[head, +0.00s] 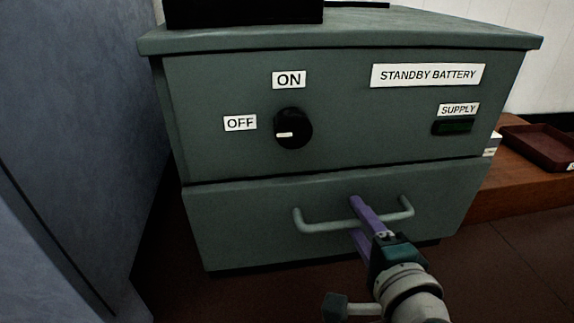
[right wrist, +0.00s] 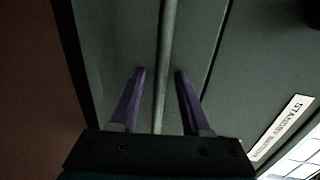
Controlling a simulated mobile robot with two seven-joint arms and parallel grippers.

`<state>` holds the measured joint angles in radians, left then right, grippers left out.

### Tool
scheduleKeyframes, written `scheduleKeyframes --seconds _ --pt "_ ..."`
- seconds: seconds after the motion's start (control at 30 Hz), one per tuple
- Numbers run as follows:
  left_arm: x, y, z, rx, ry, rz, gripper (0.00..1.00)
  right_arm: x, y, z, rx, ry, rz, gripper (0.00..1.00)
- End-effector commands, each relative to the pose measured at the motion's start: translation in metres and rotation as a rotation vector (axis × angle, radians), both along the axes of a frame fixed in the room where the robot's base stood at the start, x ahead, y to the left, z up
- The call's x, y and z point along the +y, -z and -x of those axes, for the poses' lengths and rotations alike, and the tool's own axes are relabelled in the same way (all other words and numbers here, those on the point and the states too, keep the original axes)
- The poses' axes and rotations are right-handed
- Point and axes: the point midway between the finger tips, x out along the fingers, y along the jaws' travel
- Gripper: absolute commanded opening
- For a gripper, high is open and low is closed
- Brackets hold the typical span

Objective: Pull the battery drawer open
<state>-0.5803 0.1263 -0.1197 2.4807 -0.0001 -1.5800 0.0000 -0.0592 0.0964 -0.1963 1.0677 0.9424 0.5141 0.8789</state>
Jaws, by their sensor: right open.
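The battery drawer (head: 250,236) is the lower front of a grey-green cabinet and looks shut, its face flush below the upper panel. Its pale bar handle (head: 325,224) runs across the drawer front. My right gripper (head: 358,218) is at the handle, right of its middle, with one purple finger above the bar and one below. In the right wrist view the handle (right wrist: 168,60) runs between the two open fingers (right wrist: 160,72), with a gap on each side. My left gripper is in neither view.
The upper panel holds a black knob (head: 293,129) with its white mark toward OFF, and a dark SUPPLY window (head: 453,126). A blue-grey surface (head: 80,120) stands close at left. A dark red tray (head: 540,147) lies on a wooden surface (head: 520,185) at right.

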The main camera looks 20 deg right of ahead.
Motion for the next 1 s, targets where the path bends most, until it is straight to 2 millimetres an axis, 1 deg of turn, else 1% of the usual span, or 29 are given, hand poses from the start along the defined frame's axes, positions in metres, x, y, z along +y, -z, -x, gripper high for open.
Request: scheduleKeyframes --seconds 0.13,0.53,0.57,1.0 --pt "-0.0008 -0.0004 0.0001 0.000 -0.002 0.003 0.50 0.0000 -0.0003 0.0003 0.000 0.000 0.000 0.46" --pt "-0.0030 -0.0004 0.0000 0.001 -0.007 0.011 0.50 0.0002 -0.0002 0.0005 0.000 0.000 0.000 0.01" --pt "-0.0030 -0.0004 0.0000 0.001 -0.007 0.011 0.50 0.0002 -0.0002 0.0005 0.000 0.000 0.000 0.00" --pt "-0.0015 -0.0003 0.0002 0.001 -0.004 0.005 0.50 0.0003 -0.0004 0.0005 0.000 0.000 0.000 0.00"
